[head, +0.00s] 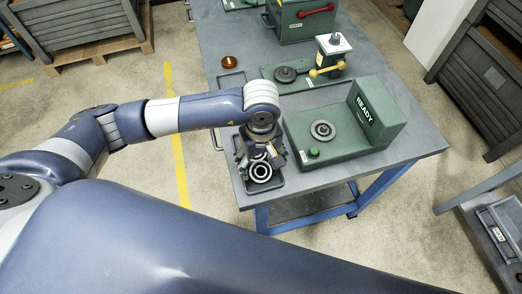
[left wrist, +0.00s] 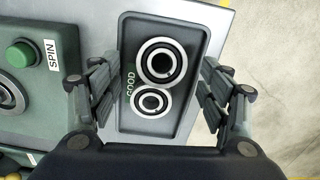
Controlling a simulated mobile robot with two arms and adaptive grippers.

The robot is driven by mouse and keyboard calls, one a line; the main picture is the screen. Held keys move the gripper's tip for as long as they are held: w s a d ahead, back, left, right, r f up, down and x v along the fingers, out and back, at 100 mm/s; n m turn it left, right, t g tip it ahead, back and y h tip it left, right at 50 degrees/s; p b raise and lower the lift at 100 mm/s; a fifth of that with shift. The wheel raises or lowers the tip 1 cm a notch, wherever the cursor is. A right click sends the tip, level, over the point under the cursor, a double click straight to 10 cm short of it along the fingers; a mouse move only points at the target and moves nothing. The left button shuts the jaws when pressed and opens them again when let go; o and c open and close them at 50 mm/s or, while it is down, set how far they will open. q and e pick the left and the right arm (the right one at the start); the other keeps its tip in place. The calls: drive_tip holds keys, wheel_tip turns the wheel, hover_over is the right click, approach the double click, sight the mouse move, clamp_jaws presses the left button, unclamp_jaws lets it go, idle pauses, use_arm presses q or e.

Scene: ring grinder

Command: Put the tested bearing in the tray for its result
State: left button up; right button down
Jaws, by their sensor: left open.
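A dark tray marked GOOD (left wrist: 133,38) lies at the table's front left corner; its rim shows in the head view (head: 278,186). Two ring bearings are in it, an upper, larger-looking one (left wrist: 161,62) and a lower one (left wrist: 151,101), touching or slightly overlapping in the picture. My left gripper (left wrist: 158,88) is open above the tray, its fingers on either side of the bearings and apart from them. In the head view my left gripper (head: 258,158) hides part of the tray. The green test machine (head: 340,145) shows READY on its screen. My right gripper is out of view.
A green SPIN button (left wrist: 20,54) is on the machine beside the tray. A second tray (head: 231,83) lies farther back, near a copper-coloured ring (head: 229,62). A green fixture with a yellow-handled lever (head: 327,70) stands behind the machine.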

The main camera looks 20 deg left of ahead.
use_arm(q)
wheel_tip(320, 180, up, 9)
drive_tip(key=b, duration=0.2)
drive_tip(key=shift+f, duration=0.15)
idle(0.4)
